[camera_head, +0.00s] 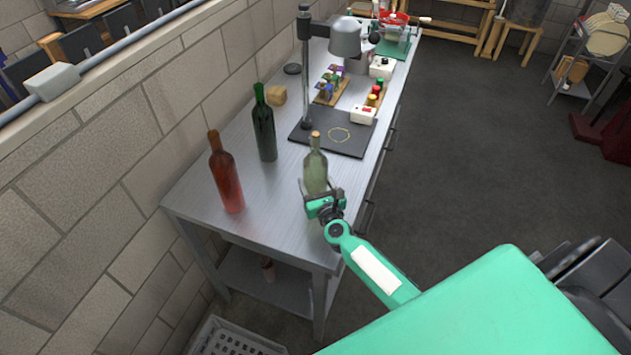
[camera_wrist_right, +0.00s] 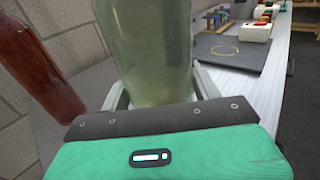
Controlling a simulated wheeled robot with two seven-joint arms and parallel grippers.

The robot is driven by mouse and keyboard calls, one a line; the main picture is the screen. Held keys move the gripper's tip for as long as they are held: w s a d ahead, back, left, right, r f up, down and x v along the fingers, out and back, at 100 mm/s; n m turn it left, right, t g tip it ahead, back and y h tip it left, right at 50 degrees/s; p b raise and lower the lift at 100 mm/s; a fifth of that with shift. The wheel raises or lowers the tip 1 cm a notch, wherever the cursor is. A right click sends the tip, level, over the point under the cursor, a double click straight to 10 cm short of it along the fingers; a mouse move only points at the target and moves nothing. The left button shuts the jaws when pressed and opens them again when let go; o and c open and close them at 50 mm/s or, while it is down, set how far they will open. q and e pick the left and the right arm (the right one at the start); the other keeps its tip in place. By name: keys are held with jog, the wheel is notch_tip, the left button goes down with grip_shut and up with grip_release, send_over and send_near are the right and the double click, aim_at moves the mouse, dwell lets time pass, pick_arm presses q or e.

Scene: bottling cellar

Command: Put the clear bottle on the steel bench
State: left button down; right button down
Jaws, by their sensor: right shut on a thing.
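The clear bottle (camera_head: 316,172), pale greenish with a cork-coloured top, is upright at the near right part of the steel bench (camera_head: 200,188). My right gripper (camera_head: 322,197) is shut around its lower body. In the right wrist view the clear bottle (camera_wrist_right: 150,50) fills the space between the two fingers (camera_wrist_right: 160,90). Its base is hidden behind the gripper, so I cannot tell whether it touches the bench top. My left gripper is not in view.
A red bottle (camera_head: 226,175) and a dark green bottle (camera_head: 264,125) stand to the left on the bench. Behind are a dark mat (camera_head: 350,146) with a lamp (camera_head: 345,40), a cork-coloured block (camera_head: 277,95) and a white switch box (camera_head: 362,115). A white crate (camera_head: 235,340) is on the floor.

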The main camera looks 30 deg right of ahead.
jog(key=shift+r, duration=0.2)
jog(key=shift+f, duration=0.1)
jog(key=shift+c, duration=1.8)
grip_release()
jog(key=shift+f, duration=0.15)
jog(key=shift+o, duration=0.2)
jog(key=shift+s, duration=0.15)
jog(key=s+a+b, duration=0.1)
jog(key=s+b, duration=0.1)
jog(key=s, duration=0.9)
jog(key=shift+s+a+b, duration=0.3)
jog(key=shift+s+a, duration=0.05)
